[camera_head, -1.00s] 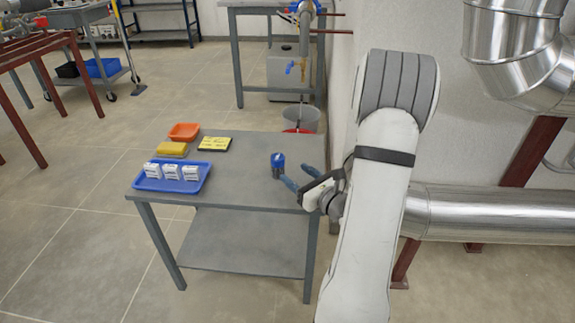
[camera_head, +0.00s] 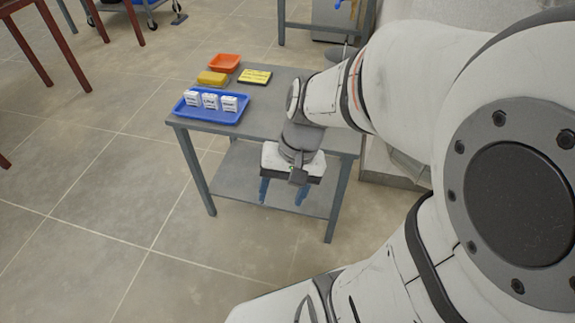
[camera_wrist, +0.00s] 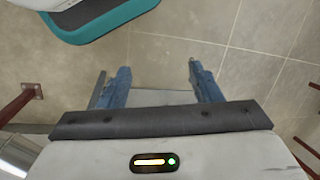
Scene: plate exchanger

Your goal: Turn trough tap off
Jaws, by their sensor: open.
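My gripper (camera_head: 283,192) is open and empty, with its two blue fingers pointing down near the table's front edge. A small blue lever (camera_head: 338,4), apparently a tap handle, shows at the top edge of the head view, far behind the table. Most of its pipe is out of the picture or hidden by my arm. No tap shows in the wrist view, and my gripper is well away from the lever.
A grey table (camera_head: 262,118) holds a blue tray (camera_head: 177,112) with white boxes, an orange bin (camera_head: 225,63), a yellow sponge-like block (camera_head: 212,78) and a yellow-black label plate (camera_head: 254,76). A grey bench (camera_head: 300,25) stands behind.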

